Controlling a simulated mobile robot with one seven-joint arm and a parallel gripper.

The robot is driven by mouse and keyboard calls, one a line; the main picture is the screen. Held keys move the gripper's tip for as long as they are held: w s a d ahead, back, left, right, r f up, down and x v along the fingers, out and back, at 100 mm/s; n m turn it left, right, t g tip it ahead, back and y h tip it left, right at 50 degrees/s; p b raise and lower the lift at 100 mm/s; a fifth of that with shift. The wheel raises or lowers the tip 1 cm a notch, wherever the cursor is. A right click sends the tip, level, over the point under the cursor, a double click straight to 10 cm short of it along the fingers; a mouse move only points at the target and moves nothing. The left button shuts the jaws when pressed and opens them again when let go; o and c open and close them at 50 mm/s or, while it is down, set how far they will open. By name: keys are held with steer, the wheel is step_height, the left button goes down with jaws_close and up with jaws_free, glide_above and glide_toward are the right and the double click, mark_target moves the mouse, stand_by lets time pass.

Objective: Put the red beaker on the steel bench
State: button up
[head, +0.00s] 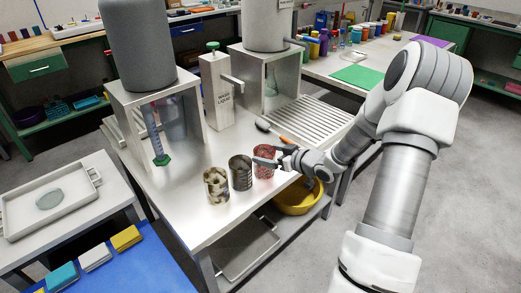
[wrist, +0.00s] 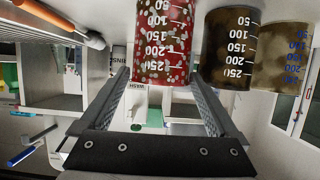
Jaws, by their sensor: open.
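The red beaker (head: 265,172), red with pale speckles and white markings, stands upright on the steel bench (head: 190,190) near its right edge. It is rightmost in a row of three beakers. My gripper (head: 264,157) is open at it, partly covering it in the head view. In the wrist view, which appears upside down, the red beaker (wrist: 163,38) lies between the lines of the two open fingers, near their tips (wrist: 160,80). A gap shows on each side, and I cannot tell how deep it sits between them.
A tool with an orange handle (head: 290,143) lies behind. A white wash box (head: 216,92) stands farther back. The bench's front left is clear.

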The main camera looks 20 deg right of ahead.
steer(key=p+v, duration=0.1)
steer(key=v, duration=0.5)
steer(key=shift+s, duration=0.25)
steer(key=shift+d+r, duration=0.1)
steer(key=shift+r, duration=0.1)
